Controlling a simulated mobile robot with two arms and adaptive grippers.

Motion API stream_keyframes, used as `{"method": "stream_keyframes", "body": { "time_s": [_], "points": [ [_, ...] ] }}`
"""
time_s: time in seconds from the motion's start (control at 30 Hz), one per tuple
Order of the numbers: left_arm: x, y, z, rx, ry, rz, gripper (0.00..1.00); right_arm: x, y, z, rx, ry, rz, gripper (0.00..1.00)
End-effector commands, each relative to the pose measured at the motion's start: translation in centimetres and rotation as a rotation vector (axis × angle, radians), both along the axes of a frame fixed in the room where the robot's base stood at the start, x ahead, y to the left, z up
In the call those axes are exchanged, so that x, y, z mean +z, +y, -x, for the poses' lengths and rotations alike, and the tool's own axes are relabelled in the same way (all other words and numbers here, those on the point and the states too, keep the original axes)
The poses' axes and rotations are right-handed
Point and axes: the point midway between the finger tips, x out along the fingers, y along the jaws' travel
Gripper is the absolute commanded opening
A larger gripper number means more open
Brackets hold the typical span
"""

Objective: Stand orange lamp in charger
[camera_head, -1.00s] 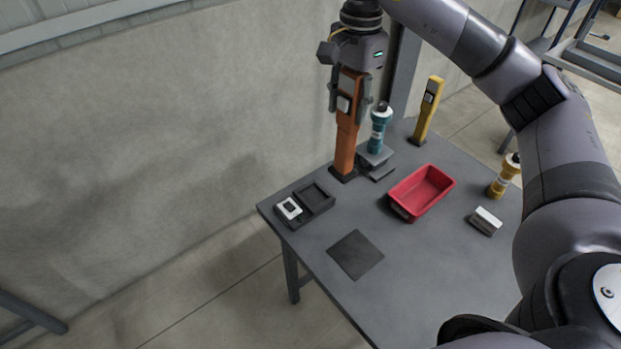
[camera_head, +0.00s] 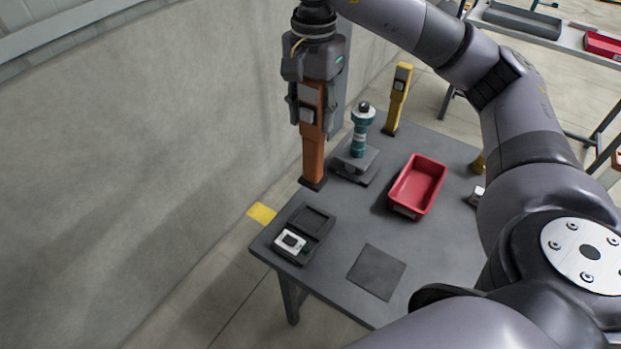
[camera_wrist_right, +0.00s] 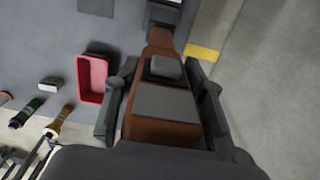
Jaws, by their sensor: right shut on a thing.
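The orange lamp (camera_head: 314,155) is a tall, upright lamp with a dark foot and a grey panel on its body. My right gripper (camera_head: 312,108) is shut on its upper part from above. The lamp also shows between the fingers in the right wrist view (camera_wrist_right: 161,129). Its foot appears over the table's wall-side edge; I cannot tell its height. A black two-compartment holder (camera_head: 318,213), seemingly the charger, lies at the table's near left corner. A white device (camera_head: 290,242) sits in its near compartment; the far one looks empty. My left gripper is not in view.
A teal lamp (camera_head: 359,135) stands on a grey base close right of the orange lamp. A yellow lamp (camera_head: 398,95) stands behind. A red bin (camera_head: 416,190) sits mid-table, with a dark mat (camera_head: 377,272) in front. The wall is close on the left.

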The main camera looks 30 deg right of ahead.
Motion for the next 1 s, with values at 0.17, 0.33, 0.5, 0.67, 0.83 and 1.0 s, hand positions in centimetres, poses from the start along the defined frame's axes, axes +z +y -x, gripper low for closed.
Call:
{"method": "stream_keyframes", "body": {
  "time_s": [0.17, 0.33, 0.5, 0.67, 0.83, 1.0],
  "points": [
    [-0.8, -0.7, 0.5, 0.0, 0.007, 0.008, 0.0, -3.9, 0.1, 0.1, 0.002, 0.004, -0.003, 0.0],
    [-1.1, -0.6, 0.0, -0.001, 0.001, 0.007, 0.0, -7.2, 0.1, 0.1, 0.0, 0.004, -0.003, 0.0],
    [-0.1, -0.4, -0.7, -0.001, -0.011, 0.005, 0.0, -10.2, 0.0, 0.1, 0.0, 0.003, 0.0, 0.0],
    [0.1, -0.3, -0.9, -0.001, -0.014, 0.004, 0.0, -11.7, 0.0, 0.0, -0.001, -0.001, 0.0, 0.0],
    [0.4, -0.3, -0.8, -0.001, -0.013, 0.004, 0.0, -13.1, 0.0, 0.0, -0.002, 0.001, -0.001, 0.0],
    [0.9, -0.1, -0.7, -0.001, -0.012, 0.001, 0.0, -15.4, 0.0, 0.0, -0.001, 0.0, 0.0, 0.0]
  ]
}}
